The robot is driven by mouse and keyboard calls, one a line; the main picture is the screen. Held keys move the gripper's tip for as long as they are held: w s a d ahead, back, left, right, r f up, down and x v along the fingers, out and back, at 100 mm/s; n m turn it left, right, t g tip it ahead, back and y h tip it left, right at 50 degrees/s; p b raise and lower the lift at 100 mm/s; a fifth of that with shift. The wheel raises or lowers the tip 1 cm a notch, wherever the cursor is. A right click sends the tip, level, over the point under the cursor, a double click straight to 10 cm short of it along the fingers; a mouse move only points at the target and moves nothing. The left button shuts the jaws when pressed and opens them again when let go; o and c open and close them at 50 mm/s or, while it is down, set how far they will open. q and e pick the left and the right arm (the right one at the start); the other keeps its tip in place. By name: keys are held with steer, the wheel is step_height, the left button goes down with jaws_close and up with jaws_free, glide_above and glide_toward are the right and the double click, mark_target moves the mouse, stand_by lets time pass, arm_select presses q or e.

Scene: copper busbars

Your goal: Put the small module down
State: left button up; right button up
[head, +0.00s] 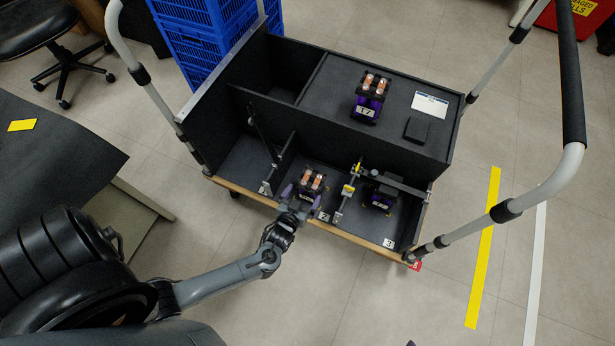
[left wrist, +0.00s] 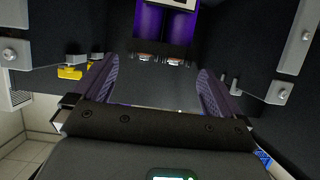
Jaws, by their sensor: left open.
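A small module with copper-coloured tops (head: 312,181) stands in the middle front bay of the black cart, by the label 2. My left gripper (head: 297,199) is at this bay's front edge, close to the module. In the left wrist view its two purple-grey fingers (left wrist: 155,88) are spread apart with nothing gripped between them. A purple module body (left wrist: 166,24) with a white label and copper ends shows just beyond the fingertips. My right gripper does not show.
A second module (head: 370,96) stands on the cart's upper deck (head: 335,90), beside a white card (head: 430,104) and a dark block (head: 416,130). Another module (head: 381,199) sits in bay 3 behind a bar (head: 398,184). Upright dividers flank the middle bay. Bay 1 (head: 245,165) looks empty.

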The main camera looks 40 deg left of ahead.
arm_select(q)
steer(key=s+d+r+m+g+h, duration=0.2)
steer(key=s+d+r+m+g, duration=0.1)
steer(key=s+r, duration=0.4)
steer(key=s+d+r+m+g+h+p, duration=0.1)
steer(key=s+d+r+m+g+h, duration=0.2)
steer(key=r, duration=1.1)
steer(key=s+g, duration=0.3)
steer(key=s, duration=0.1)
steer(key=shift+r, duration=0.15)
